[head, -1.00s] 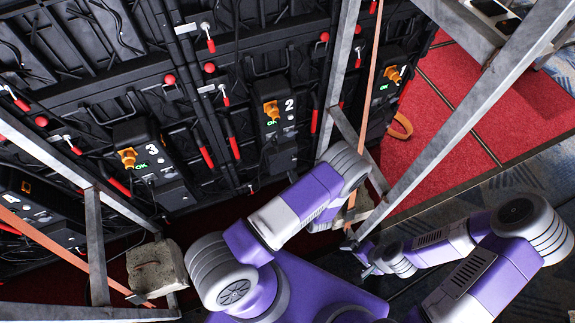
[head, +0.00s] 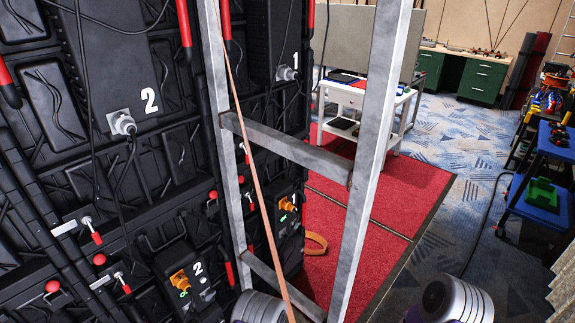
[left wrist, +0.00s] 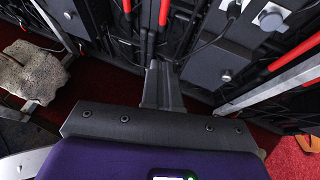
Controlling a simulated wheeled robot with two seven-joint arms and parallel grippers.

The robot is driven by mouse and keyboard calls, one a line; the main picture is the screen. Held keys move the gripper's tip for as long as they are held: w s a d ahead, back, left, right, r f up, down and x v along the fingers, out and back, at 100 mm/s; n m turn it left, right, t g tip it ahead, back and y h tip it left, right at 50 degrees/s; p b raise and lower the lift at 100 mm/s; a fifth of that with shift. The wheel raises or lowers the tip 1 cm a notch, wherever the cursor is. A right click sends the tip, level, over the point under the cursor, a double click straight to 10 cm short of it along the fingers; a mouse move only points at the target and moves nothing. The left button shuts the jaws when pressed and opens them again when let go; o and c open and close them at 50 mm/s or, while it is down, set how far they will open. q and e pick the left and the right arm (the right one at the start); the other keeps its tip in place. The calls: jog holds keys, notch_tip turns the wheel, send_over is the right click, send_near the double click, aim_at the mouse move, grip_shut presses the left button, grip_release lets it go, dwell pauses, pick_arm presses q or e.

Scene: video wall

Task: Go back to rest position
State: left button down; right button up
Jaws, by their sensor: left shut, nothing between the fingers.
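My left gripper (left wrist: 162,86) shows in the left wrist view. Its fingers are together with nothing between them, pointing at the black back of the video wall (left wrist: 205,50). In the head view neither gripper shows. Only rounded purple and grey parts of my arms show at the bottom edge, one near the middle and one further right. My right gripper is out of sight in both views.
A grey metal frame (head: 365,150) stands close in front of the video wall (head: 150,190), with an orange strap (head: 250,160). A rough stone block (left wrist: 32,72) lies left of my left gripper. Red carpet (head: 340,240), a white table (head: 370,95) and a blue cart (head: 545,195) are to the right.

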pick_arm(q)
jog(key=s+d+f+n+g+h, duration=0.2)
jog(key=s+n+g+h, duration=0.3)
jog(key=s, duration=0.4)
jog(key=s+d+f+n+g+h, duration=0.2)
jog(key=s+f+n+g+h, duration=0.1)
jog(key=s+n+g, duration=0.4)
jog(key=w+d+r+n+t+h, duration=0.6)
jog(key=d+n, duration=0.4)
jog(key=n, duration=0.3)
jog(key=shift+w+d+r+n+t+h, duration=0.2)
jog(key=shift+r+n+t+h, duration=0.2)
jog(key=shift+r+t+h, duration=0.4)
jog(key=shift+f, duration=0.1)
